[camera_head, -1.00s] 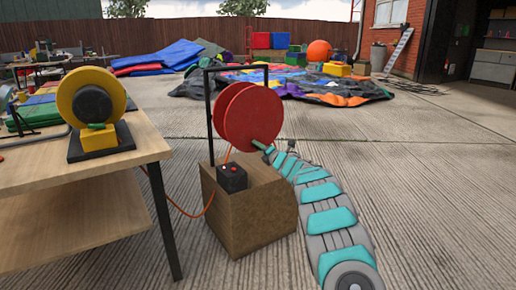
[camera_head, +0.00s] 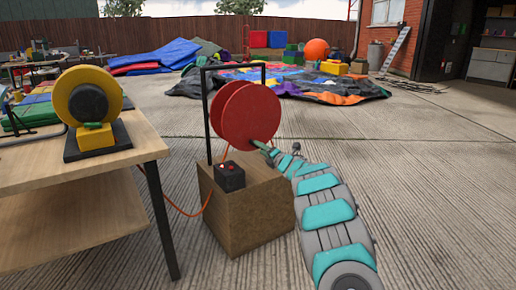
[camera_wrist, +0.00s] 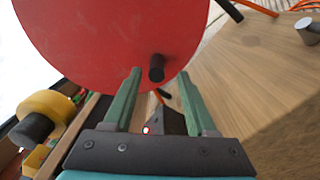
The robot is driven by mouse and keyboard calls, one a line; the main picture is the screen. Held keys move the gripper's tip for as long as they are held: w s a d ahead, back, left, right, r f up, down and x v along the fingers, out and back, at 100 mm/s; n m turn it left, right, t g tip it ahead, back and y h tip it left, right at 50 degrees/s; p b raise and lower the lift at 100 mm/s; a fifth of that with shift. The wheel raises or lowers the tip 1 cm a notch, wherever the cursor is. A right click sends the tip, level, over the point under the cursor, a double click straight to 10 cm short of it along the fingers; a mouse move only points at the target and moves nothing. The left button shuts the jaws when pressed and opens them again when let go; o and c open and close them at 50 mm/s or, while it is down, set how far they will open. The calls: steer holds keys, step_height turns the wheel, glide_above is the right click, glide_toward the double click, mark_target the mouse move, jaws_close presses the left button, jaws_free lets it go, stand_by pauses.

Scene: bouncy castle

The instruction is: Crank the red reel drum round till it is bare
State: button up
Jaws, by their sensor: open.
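The red reel drum (camera_head: 250,112) hangs upright in a black frame (camera_head: 207,120) on a wooden box (camera_head: 246,215). In the wrist view its red face (camera_wrist: 95,45) fills the upper left. A short black crank handle (camera_wrist: 156,68) sticks out near the drum's lower edge. My gripper (camera_wrist: 159,74) is open, with its green fingers on either side of the handle in that picture. Whether they touch it cannot be told. In the head view my gripper (camera_head: 262,148) is at the drum's lower right, where the handle is hidden.
A black control box (camera_head: 230,176) with red buttons sits on the wooden box. An orange cord (camera_head: 180,210) loops left toward the table (camera_head: 120,160), which bears a yellow wheel device (camera_head: 88,100). A spread inflatable (camera_head: 340,88) lies behind. Concrete to the right is open.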

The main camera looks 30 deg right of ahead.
steer(key=s, duration=0.3)
steer(key=shift+s, duration=0.35)
steer(key=shift+r, duration=0.1)
